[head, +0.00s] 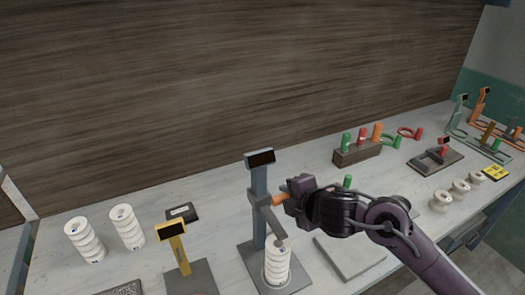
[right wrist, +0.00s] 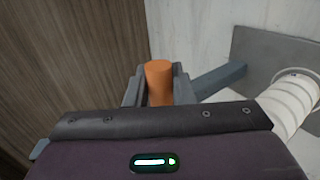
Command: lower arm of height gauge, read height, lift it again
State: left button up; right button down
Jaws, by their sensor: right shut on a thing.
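The height gauge has a blue-grey column (head: 259,222) with a dark display (head: 260,158) on top; I can read no figure on it. Its sliding arm (head: 268,218) reaches toward the front, and its tip is just over a white ribbed piece (head: 277,268) standing on the gauge's base. I cannot tell whether the tip touches it. My right gripper (head: 287,197) is shut on the arm's orange handle (head: 279,199). In the right wrist view the handle (right wrist: 158,82) sits between the fingers, with the white piece (right wrist: 291,101) at the right. My left gripper is not in view.
A yellow gauge (head: 177,250) and two white ribbed pieces (head: 84,240) stand at left. A flat grey plate (head: 350,255) lies right of the base, under my forearm. A wooden block (head: 357,153) with coloured plugs and several spools (head: 441,200) are farther right.

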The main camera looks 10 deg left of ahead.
jog(key=shift+r+p, duration=2)
jog(key=shift+r, duration=0.6)
jog(key=shift+c, duration=2)
grip_release()
jog(key=shift+f, duration=0.1)
jog(key=shift+s+d+r+p, duration=0.2)
jog(key=shift+r+p, duration=0.15)
jog(key=p+v, duration=0.4)
jog(key=v, duration=0.3)
jog(key=shift+s, duration=0.2)
jog(key=shift+f, duration=0.15)
